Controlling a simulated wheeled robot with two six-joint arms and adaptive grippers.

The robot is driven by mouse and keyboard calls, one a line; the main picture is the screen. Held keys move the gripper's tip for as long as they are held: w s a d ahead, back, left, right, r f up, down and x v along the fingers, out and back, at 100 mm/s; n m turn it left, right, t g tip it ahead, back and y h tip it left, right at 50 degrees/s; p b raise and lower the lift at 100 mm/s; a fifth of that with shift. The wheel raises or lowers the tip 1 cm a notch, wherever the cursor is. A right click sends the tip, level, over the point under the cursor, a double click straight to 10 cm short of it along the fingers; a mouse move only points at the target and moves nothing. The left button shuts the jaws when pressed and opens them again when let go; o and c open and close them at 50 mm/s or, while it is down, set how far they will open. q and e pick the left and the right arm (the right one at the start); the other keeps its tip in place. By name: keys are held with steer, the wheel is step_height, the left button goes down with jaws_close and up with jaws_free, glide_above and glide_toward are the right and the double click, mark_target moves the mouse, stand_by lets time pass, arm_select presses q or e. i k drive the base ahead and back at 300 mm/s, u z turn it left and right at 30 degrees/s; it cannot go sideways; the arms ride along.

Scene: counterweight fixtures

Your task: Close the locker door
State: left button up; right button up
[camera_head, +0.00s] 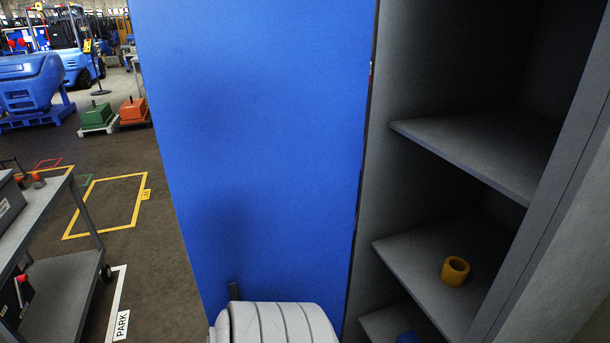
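The locker door (265,130) is a large flat blue panel that fills the middle of the view. It stands open to the left of the grey locker (367,215), with its right edge along the locker's left side. The locker's inside and shelves are exposed on the right. A pale ringed part, apparently of my own arm, rises at the bottom in front of the door. Neither gripper shows.
A grey cart (62,290) stands at the left. Open floor with yellow markings (108,180) lies between cart and door.

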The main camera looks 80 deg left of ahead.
mark_target(257, 108)
steer(key=z, duration=1.25)
steer(key=k, duration=2.85)
steer(key=u, duration=1.45)
steer(key=i, duration=0.55)
steer(key=z, duration=0.45)
